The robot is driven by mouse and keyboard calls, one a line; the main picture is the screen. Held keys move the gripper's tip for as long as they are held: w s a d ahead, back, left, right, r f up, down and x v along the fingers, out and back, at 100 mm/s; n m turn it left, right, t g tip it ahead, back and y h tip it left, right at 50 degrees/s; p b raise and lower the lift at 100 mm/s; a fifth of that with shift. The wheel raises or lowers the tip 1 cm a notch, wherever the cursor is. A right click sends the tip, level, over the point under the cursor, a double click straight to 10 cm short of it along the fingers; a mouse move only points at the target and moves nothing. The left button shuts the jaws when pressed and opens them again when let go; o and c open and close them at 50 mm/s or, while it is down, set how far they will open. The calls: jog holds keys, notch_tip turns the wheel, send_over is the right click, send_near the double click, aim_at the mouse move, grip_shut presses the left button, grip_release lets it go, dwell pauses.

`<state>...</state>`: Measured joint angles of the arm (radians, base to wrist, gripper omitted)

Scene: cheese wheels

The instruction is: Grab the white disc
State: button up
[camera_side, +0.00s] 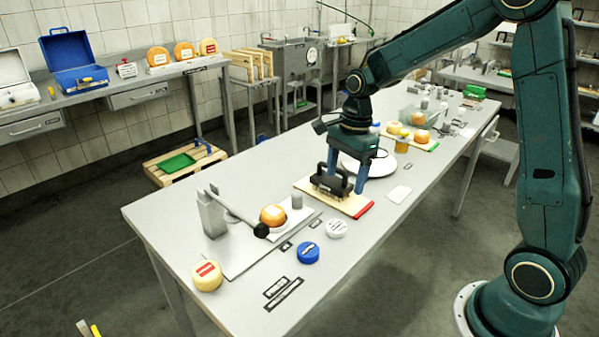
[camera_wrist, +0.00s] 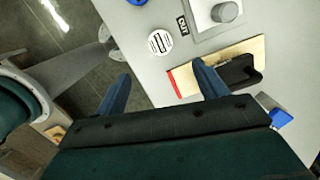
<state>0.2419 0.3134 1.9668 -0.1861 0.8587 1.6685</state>
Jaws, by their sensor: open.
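The white disc (camera_side: 336,228) lies flat on the grey table, in front of the wooden board. Dark marks show on its top. It also shows in the wrist view (camera_wrist: 160,42), beyond the gap between my fingertips. My gripper (camera_side: 347,180) is open and empty above the board, behind the disc in the side view. In the wrist view its two blue fingers (camera_wrist: 161,72) stand wide apart. The disc is apart from both fingers and fully visible in both views.
A blue disc (camera_side: 308,252) lies close to the white disc. The wooden board (camera_side: 352,203) with a red end carries a dark handled tool (camera_side: 331,183) near my fingers. A slicing stand holds an orange cheese (camera_side: 273,215).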

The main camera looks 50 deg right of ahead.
send_over(336, 225)
jog(key=shift+s+d+f, duration=0.1)
jog(key=shift+f, duration=2)
jog(key=shift+s+d+f, duration=0.1)
jog(key=shift+f, duration=1.95)
jog(key=shift+f, duration=0.1)
jog(key=shift+w+a+f, duration=0.1)
jog(key=shift+a+f, duration=0.05)
jog(key=shift+f, duration=2.35)
jog(key=c, duration=1.1)
jog(key=shift+r, duration=0.15)
notch_tip(336, 225, up, 20)
jog(key=shift+f, duration=0.1)
